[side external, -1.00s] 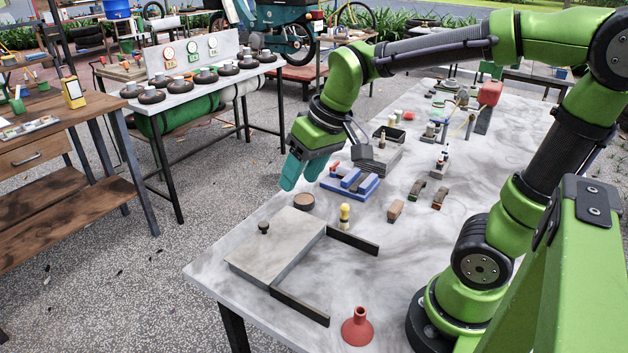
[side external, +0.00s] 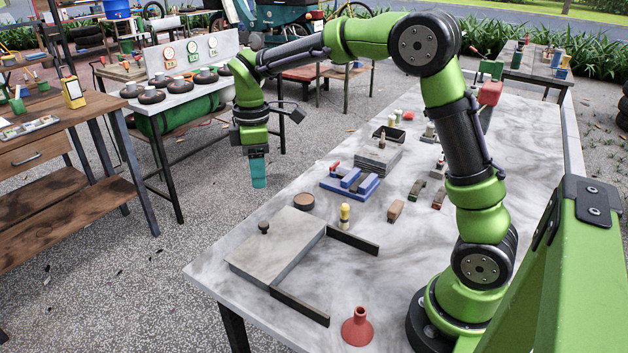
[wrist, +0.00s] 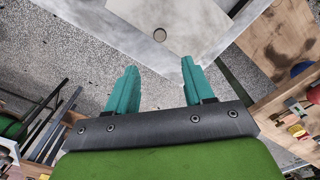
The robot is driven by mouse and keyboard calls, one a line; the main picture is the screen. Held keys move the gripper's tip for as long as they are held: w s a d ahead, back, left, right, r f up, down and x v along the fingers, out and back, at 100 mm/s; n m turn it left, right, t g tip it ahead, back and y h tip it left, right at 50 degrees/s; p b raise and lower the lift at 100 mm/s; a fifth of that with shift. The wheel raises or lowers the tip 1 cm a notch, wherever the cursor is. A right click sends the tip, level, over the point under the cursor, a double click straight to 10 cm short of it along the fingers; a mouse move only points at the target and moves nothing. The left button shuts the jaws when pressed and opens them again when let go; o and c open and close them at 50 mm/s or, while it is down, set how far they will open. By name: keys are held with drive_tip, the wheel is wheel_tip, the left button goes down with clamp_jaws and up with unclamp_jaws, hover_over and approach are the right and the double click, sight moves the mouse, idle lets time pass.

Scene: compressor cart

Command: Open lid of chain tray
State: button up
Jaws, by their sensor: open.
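The chain tray is a flat grey box with a pale lid (side external: 275,246) near the table's front left corner in the side view. A small dark round knob (side external: 263,228) stands on the lid, and the lid lies flat. My gripper (side external: 259,185) has teal fingers pointing down and hangs above and behind the tray, past the table's left edge.
Two dark rails (side external: 352,240) extend from the tray. A red funnel-shaped piece (side external: 357,328), a round brown-topped cup (side external: 304,201), a yellow-topped peg (side external: 345,214) and a blue tray (side external: 350,185) stand nearby on the marble table (side external: 440,260). Clear air lies above the lid.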

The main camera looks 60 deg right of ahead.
sight(264, 224)
wheel_tip(264, 224, down, 13)
drive_tip(key=shift+f, duration=0.2)
drive_tip(key=shift+c, duration=0.3)
clamp_jaws()
